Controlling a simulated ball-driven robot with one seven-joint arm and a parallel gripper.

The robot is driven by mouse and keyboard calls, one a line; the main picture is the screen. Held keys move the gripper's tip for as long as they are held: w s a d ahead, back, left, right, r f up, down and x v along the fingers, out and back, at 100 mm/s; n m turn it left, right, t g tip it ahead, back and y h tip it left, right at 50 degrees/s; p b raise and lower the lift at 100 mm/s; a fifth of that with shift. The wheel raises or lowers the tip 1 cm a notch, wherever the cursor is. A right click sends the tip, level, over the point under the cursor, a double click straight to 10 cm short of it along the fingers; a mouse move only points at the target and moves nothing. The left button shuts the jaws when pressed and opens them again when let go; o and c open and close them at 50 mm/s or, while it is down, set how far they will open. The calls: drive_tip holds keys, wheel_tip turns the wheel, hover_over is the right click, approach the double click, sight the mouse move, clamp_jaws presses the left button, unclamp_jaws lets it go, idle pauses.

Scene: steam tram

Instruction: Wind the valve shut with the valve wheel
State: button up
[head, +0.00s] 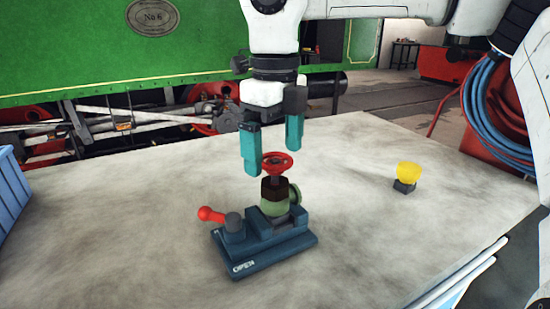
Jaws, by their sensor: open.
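A red valve wheel (277,163) sits on top of a dark brown hexagonal bonnet (274,189). My gripper (272,155) points down just above the wheel. Its two teal fingers are apart, with no object held. The left finger appears close to the wheel's left rim; I cannot tell whether it touches.
The assembly stands on a grey worktop (370,250). A yellow knob on a dark base (408,176) stands at the right, and a blue crate (12,195) at the left edge. A green steam tram (60,50) stands behind. The worktop's front right is clear.

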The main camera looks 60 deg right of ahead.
drive_tip(key=shift+r+p, duration=1.25)
drive_tip(key=shift+r, duration=0.5)
drive_tip(key=shift+f, duration=0.1)
